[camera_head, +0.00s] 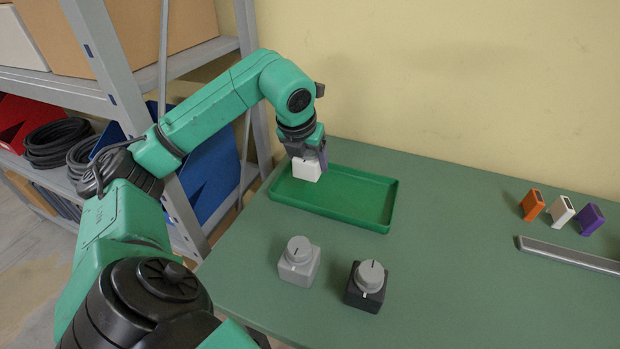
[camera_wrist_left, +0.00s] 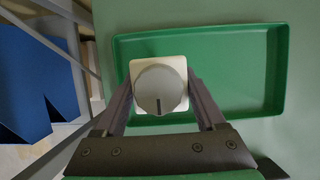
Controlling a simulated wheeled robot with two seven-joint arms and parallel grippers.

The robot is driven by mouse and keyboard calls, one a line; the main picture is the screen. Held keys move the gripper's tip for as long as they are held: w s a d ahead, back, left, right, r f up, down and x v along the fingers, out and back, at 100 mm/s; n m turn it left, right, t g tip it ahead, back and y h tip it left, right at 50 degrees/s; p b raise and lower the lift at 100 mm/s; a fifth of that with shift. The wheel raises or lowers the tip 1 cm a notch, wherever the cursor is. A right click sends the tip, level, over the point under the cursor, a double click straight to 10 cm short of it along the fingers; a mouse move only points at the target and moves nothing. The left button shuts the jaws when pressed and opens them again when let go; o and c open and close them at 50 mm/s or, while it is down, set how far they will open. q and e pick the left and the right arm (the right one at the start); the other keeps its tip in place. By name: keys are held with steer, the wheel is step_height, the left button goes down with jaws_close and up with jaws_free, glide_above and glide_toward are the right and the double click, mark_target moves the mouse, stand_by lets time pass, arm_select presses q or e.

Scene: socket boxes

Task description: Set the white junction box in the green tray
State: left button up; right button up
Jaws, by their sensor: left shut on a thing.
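The white junction box (camera_head: 306,170) is held by my left gripper (camera_head: 311,158) over the left end of the green tray (camera_head: 385,212). In the left wrist view the box (camera_wrist_left: 181,68) shows a grey round knob on its white top. The fingers of my left gripper (camera_wrist_left: 163,100) are shut on its two sides. The box overlaps the left part of the tray (camera_wrist_left: 272,75) there. I cannot tell whether its underside touches the tray floor. The rest of the tray is empty. My right gripper is not in view.
A grey box with a knob (camera_head: 299,262) and a black box with a knob (camera_head: 367,286) stand in front of the tray. Small orange (camera_head: 532,204), white (camera_head: 560,211) and purple (camera_head: 591,219) blocks stand at the right, behind a grey bar (camera_head: 570,255). A metal shelf (camera_head: 120,80) stands left.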

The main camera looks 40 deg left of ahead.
mark_target(309, 172)
arm_select(q)
step_height(309, 172, down, 3)
steer(key=shift+s+d+f+b, duration=0.1)
steer(key=shift+f+b, duration=0.05)
steer(key=shift+b, duration=0.15)
steer(key=shift+f, duration=0.3)
steer(key=o, duration=1.5)
steer(key=shift+r, duration=0.35)
steer(key=p+v, duration=0.2)
steer(key=v, duration=0.9)
steer(key=shift+s+r, duration=0.2)
steer(key=shift+r, duration=0.1)
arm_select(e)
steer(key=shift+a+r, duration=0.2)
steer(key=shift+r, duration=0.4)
arm_select(q)
steer(key=shift+d, duration=0.1)
